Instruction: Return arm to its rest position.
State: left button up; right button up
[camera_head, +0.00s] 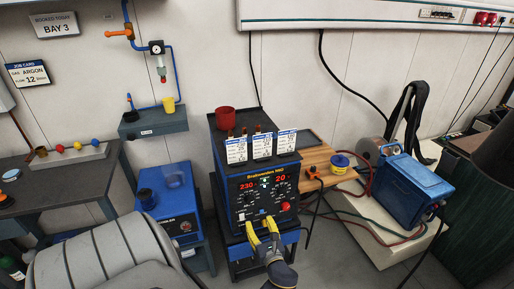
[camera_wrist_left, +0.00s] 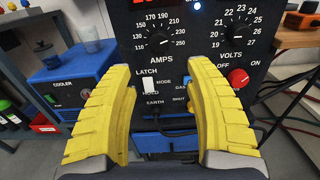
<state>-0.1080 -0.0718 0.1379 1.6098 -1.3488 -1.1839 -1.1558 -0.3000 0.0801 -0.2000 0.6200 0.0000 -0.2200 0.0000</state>
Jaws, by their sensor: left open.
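My left gripper (camera_head: 263,240) has yellow ribbed fingers and is in front of the lower panel of the welding machine (camera_head: 240,187). In the left wrist view the two fingers (camera_wrist_left: 160,75) stand wide apart with nothing between them. The machine's panel (camera_wrist_left: 205,60) is beyond them, with the white latch switch and the amps dial seen between the fingers. Whether the fingertips touch the panel I cannot tell. My right gripper is in neither view.
A blue cooler (camera_head: 172,205) stands left of the machine. A red mug (camera_head: 225,118) and cards (camera_head: 261,146) are on top of it. To the right are a wooden board (camera_head: 318,165), a yellow spool (camera_head: 340,161) and a blue box (camera_head: 412,190) with hoses. A grey bench (camera_head: 60,185) is at left.

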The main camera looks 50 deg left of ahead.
pick_arm(q)
jog(key=shift+d, duration=0.2)
dwell(0.4)
jog(key=w+d+f+n+t+h, duration=0.1)
jog(key=d+f+n+h, duration=0.2)
jog(key=f, duration=0.5)
jog(key=w+d+f+n+h, duration=0.1)
jog(key=d+f+n+h, duration=0.15)
jog(key=f, duration=0.45)
jog(key=s+d+f+n+g+h, duration=0.1)
jog(key=s+d+f+n+h, duration=0.3)
jog(key=f, duration=0.5)
jog(key=s+d+f+n+h, duration=0.1)
jog(key=s+d+f+h, duration=0.2)
jog(key=d+f, duration=0.5)
jog(key=s+d+f+n+g+h, duration=0.1)
jog(key=s+d+f+n, duration=0.15)
jog(key=s+f, duration=0.4)
jog(key=s+d+f+n+g+h, duration=0.1)
jog(key=s+f+n+g+h, duration=0.2)
jog(key=s, duration=0.7)
jog(key=s+d+f+n, duration=0.25)
jog(key=s+f, duration=0.35)
jog(key=s, duration=0.3)
jog(key=s+a+f+g, duration=0.1)
jog(key=s+a+g, duration=0.1)
jog(key=s, duration=0.8)
jog(key=shift+s+a+f+n, duration=0.3)
jog(key=shift+a+f+n, duration=0.05)
jog(key=shift+a, duration=0.15)
